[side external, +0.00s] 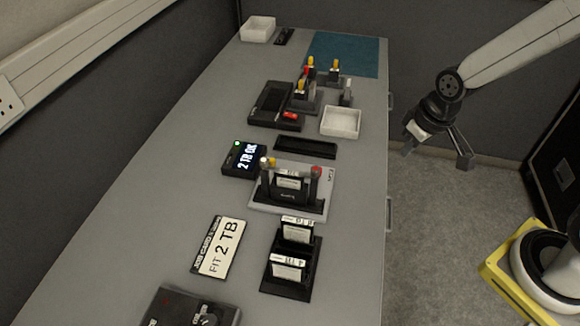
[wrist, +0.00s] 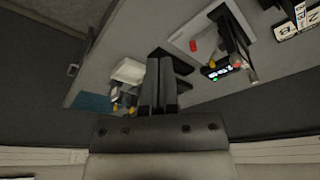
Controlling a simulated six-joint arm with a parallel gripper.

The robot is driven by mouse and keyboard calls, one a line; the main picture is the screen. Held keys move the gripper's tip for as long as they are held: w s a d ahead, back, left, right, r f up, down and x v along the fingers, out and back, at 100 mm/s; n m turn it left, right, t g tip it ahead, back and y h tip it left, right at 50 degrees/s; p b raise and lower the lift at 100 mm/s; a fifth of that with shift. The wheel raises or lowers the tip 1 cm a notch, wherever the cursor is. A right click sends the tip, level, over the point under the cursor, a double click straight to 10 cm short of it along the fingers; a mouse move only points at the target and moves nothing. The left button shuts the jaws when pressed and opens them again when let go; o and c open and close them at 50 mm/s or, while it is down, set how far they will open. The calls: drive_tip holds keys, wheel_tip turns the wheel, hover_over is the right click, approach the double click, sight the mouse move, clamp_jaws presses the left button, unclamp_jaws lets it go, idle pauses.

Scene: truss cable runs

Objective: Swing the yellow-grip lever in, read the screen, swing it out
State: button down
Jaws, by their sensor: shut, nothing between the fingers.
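The grey dock plate (side external: 325,182) stands mid-table with a labelled drive (side external: 288,183) upright in its black holder. The yellow-grip lever (side external: 271,161) is at the dock's left end, beside the screen; its exact swing angle is hard to tell. A red-tipped post (side external: 316,171) is at the right end. The screen (side external: 243,160) reads "2 TB OK" with a green light. The dock (wrist: 183,37) and screen (wrist: 220,71) also show in the wrist view. My gripper (side external: 464,160) is shut and empty, off the table's right edge, well away from the lever; its fingers (wrist: 160,58) lie together.
A job card (side external: 220,248) reads "FIT 2 TB". A black rack (side external: 302,290) with two drives stands in front. Behind are a white tray (side external: 341,122), yellow-tipped posts (side external: 310,63) and a teal mat (side external: 344,53). Space between my gripper and the dock looks clear.

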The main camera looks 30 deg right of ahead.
drive_tip(key=w+a+f+n, duration=0.2)
drive_tip(key=w+a, duration=0.3)
drive_tip(key=w, duration=0.4)
drive_tip(key=w+a+f+n+y, duration=0.1)
drive_tip(key=w+a+f+n, duration=0.2)
drive_tip(key=w, duration=0.6)
drive_tip(key=w+a+f+n+y, duration=0.1)
drive_tip(key=w+a+f+n, duration=0.2)
drive_tip(key=w+a, duration=0.4)
drive_tip(key=shift+w+a+f, duration=0.15)
drive_tip(key=shift+w+f, duration=0.2)
drive_tip(key=shift+w, duration=0.55)
drive_tip(key=shift+a+x, duration=0.2)
drive_tip(key=shift+x, duration=4.8)
drive_tip(key=shift+w+r, duration=0.1)
